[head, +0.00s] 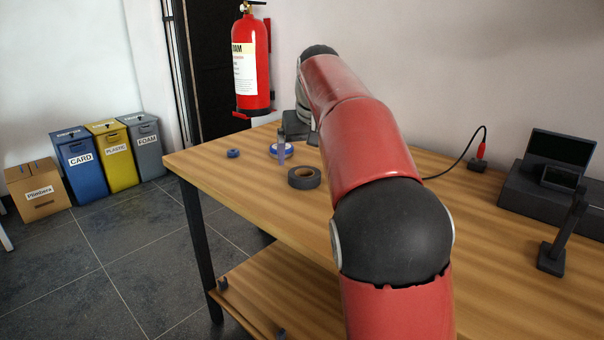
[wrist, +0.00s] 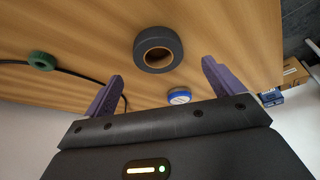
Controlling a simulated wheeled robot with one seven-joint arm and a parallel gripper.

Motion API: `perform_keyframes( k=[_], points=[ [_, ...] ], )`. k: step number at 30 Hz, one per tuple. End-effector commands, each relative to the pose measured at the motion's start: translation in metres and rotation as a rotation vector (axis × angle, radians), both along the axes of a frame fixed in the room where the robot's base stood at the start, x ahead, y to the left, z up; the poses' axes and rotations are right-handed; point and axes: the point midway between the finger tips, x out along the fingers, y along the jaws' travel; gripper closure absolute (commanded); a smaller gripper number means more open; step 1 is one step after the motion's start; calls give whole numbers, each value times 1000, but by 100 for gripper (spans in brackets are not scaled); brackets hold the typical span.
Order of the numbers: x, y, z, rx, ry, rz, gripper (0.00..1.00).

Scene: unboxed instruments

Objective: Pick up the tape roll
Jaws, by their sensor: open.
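A dark grey tape roll (head: 304,185) with a brown inner core lies flat on the wooden table, near its left part. In the wrist view the same roll (wrist: 172,42) appears just beyond the fingertips, roughly centred between them. My gripper (wrist: 161,69) is open with its two purple fingers apart and nothing between them. In the head view a purple finger of my gripper (head: 282,150) points down behind and left of the roll, apart from it; my arm hides much of the rest.
A blue and white roll (head: 289,151) lies behind the finger, and a smaller blue roll (head: 233,153) lies near the table's left edge. The wrist view also shows a green roll (wrist: 42,61) beside a black cable. Dark equipment (head: 545,195) occupies the table's right side.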

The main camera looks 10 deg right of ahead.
Motion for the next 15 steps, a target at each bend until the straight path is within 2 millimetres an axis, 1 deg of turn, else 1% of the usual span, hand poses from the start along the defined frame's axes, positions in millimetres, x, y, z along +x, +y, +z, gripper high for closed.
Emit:
perform_keyframes(
  k=[1,7,12,15],
  points=[
    [2,0,-8,0,3,0,7],
    [10,-1,-23,0,2,-1,7],
    [21,-2,-47,0,3,-1,7],
    [25,-2,-57,1,2,0,7]
  ],
)
